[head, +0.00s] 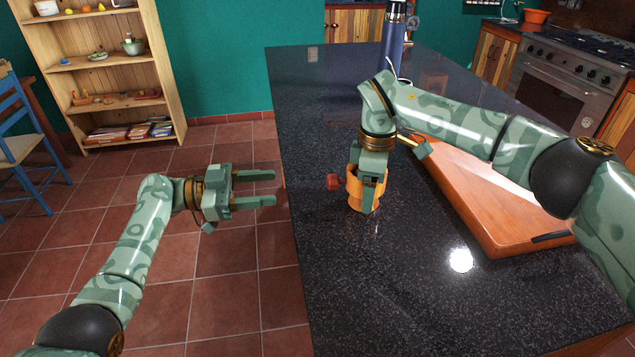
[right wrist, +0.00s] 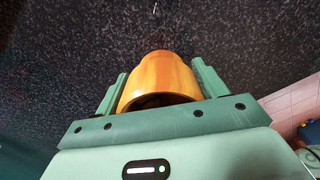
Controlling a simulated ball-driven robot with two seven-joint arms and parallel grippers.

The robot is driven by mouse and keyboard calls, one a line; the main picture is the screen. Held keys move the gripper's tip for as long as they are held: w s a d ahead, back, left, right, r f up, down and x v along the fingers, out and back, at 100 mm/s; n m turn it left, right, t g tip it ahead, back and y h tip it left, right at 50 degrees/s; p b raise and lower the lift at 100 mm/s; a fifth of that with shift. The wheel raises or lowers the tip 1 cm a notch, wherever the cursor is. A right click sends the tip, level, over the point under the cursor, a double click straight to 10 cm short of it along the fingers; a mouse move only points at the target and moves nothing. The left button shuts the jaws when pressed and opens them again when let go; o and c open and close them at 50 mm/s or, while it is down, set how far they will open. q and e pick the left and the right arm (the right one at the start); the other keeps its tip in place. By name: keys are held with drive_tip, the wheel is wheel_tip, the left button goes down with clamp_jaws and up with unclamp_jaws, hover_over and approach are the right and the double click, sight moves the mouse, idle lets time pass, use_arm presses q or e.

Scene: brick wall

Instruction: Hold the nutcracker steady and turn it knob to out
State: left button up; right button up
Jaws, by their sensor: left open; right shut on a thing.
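The nutcracker (head: 352,191) is an orange-yellow wooden cup standing on the dark speckled counter. Its dark red knob (head: 334,182) sticks out from its left side. My right gripper (head: 369,198) reaches down from above and is shut on the nutcracker, with one finger in front of it. The right wrist view shows the cup's yellow body (right wrist: 160,80) between the two green fingers; the knob is not visible there. My left gripper (head: 256,188) is open and empty, left of the counter's edge. Its fingers point right toward the knob, with a gap between.
A wooden cutting board (head: 490,205) lies on the counter right of the nutcracker, partly behind my right arm. A blue bottle-like object (head: 392,45) stands at the back. The counter's left edge runs between my left gripper and the nutcracker. The near counter is clear.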

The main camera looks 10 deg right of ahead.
sight(327, 183)
use_arm(q)
drive_tip(key=d, duration=1.1)
drive_tip(key=shift+w+d, duration=0.15)
drive_tip(key=c, duration=1)
